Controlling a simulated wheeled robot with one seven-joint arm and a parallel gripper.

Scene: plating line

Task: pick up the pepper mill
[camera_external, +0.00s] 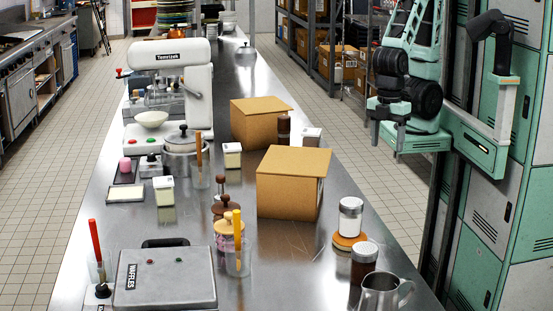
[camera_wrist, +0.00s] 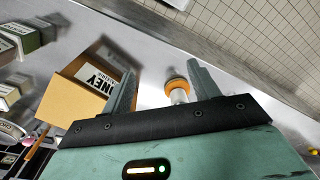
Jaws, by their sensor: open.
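My gripper (camera_external: 386,122) is open and empty, held in the air right of the counter. In the wrist view its two fingers (camera_wrist: 162,72) stand apart, with a pale shaker and an orange round pad (camera_wrist: 177,84) showing beyond and between them, not held. A dark brown upright piece (camera_external: 283,126) between the two cardboard boxes may be the pepper mill; its lower part is partly hidden. A brown-knobbed piece (camera_external: 220,188) stands behind a jar at mid-counter. I cannot tell for certain which is the mill.
Cardboard boxes (camera_external: 290,188) (camera_external: 252,125) stand mid-counter. A white-labelled shaker (camera_external: 350,216) on an orange pad, a brown-filled shaker (camera_external: 364,262) and a metal pitcher (camera_external: 380,295) line the near right edge. A waffle iron (camera_external: 165,280) and mixer (camera_external: 185,85) are left.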

